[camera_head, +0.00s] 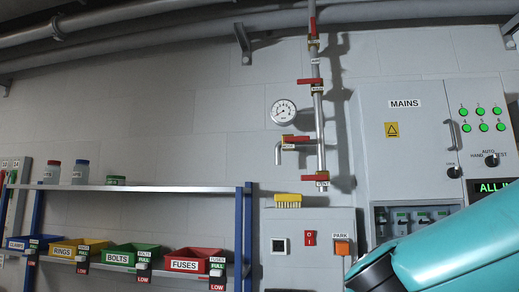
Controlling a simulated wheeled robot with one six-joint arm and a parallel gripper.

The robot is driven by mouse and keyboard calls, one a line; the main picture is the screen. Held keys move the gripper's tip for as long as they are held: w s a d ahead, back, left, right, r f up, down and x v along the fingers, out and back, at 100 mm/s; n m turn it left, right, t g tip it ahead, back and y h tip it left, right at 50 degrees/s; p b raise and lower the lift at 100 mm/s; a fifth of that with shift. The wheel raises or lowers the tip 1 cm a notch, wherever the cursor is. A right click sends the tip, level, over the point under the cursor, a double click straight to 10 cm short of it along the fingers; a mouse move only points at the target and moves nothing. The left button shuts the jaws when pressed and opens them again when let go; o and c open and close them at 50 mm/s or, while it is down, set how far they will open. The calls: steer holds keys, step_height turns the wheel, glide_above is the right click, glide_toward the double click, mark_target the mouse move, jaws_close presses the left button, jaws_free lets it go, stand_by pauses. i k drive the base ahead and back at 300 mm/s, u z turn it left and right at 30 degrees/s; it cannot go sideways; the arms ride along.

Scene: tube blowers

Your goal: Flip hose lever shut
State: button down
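The hose lever (296,138) is a red handle on a brass valve on a short side branch left of the upright pipe. A small label (289,146) below it seems to read HOSE. The lever lies level, roughly in line with the branch. The branch ends at the left in a downturned spout (278,157). My gripper is out of view; only a teal and black part of my arm shows at the lower right, well below and right of the lever.
Other red levers sit on the upright pipe (319,115): two above, and the vent lever (315,178) below. A gauge (284,111) hangs above left. A grey MAINS cabinet (405,150) stands right. A shelf (130,188) with labelled bins below is left.

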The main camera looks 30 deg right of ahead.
mark_target(287, 139)
steer(key=u, duration=0.2)
steer(key=i, duration=1.15)
steer(key=z, duration=0.45)
